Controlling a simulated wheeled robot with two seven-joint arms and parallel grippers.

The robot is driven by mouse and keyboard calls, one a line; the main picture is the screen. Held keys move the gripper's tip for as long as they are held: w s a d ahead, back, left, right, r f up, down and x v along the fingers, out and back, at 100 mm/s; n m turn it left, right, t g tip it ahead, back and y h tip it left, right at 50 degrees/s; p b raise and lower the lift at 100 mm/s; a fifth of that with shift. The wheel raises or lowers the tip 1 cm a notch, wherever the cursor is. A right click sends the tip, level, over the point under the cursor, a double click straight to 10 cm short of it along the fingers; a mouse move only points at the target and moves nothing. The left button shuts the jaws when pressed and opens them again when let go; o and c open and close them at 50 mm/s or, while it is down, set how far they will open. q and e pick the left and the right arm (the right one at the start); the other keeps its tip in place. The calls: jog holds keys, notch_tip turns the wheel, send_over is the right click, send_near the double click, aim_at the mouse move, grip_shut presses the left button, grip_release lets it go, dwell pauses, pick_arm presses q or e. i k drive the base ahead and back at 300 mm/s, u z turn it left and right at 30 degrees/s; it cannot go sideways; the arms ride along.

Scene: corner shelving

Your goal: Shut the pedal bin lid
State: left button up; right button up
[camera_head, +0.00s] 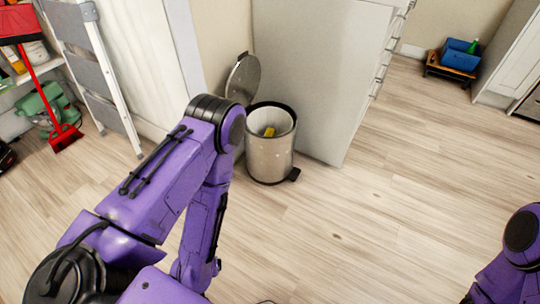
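The pedal bin (270,155) is a silver metal cylinder with a black rim, standing upright on the floor beside a pale cabinet. Its round lid (243,78) is raised, standing open at the back left of the rim. A white liner and a small yellow item (269,132) show inside. A black pedal (294,174) sticks out at its lower right. My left gripper is not visible. Only a purple piece of my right arm shows at the lower right; its gripper is out of view.
A pale cabinet (315,75) stands right behind the bin. A stepladder (97,75), red broom (62,137) and shelving are at the left. The wooden floor right of the bin is clear.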

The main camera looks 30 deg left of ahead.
aim_at(243, 82)
jog(key=z, duration=0.05)
jog(key=k, duration=0.45)
jog(key=u, duration=0.8)
jog(key=i, duration=0.95)
jog(key=z, duration=0.25)
